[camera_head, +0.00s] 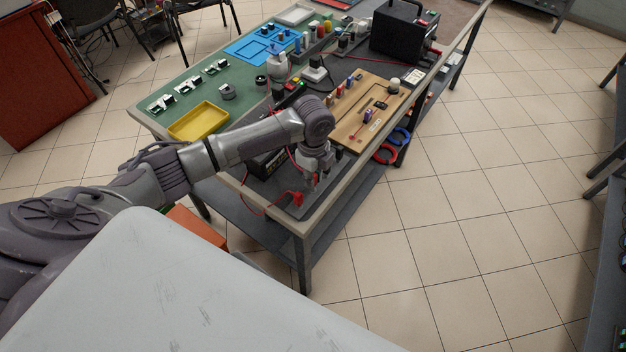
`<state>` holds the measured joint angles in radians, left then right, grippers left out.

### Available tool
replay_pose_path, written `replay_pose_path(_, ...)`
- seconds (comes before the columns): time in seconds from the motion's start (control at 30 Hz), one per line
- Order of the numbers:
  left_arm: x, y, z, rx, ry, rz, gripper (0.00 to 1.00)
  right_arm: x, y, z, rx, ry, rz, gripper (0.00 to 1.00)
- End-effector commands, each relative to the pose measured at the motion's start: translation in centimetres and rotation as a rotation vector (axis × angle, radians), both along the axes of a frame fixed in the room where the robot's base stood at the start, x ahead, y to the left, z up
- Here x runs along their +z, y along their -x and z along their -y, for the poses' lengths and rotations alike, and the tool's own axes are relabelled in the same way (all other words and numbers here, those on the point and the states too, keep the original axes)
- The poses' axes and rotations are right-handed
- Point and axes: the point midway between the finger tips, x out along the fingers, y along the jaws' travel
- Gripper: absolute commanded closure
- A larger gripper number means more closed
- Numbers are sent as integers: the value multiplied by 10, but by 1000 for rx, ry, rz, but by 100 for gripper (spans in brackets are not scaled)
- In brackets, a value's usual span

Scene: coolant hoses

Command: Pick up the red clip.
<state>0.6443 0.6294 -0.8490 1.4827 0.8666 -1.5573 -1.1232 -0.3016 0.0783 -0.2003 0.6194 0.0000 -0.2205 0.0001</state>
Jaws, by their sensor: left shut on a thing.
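The red clip (297,198) shows at the front end of the workbench, just below my left gripper, with a thin red wire running from it to the left. My left gripper (311,182) points down over the bench's near corner and is shut on the red clip. The fingers are small and dark here, and they partly hide where they meet the clip. My right gripper is not in view.
A yellow tray (199,121) lies on the green mat (190,80). A wooden board (352,132) with small parts lies to the right. Red and blue rings (400,137) hang at the bench's right side.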

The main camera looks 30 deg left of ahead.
Motion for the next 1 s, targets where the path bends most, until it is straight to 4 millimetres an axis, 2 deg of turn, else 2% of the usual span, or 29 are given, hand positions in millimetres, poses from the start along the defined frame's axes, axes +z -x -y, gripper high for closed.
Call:
replay_pose_path(0.17, 30, -1, 0, -3, 0, 6, 100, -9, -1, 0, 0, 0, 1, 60)
replay_pose_path(0.5, 70, 58, 43, -6, 0, 2, 100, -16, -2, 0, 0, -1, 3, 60)
replay_pose_path(0.7, 88, 81, 60, -4, 1, 1, 100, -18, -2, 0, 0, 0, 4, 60)
replay_pose_path(1.0, 102, 94, 69, -1, 0, 1, 100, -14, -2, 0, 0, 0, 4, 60)
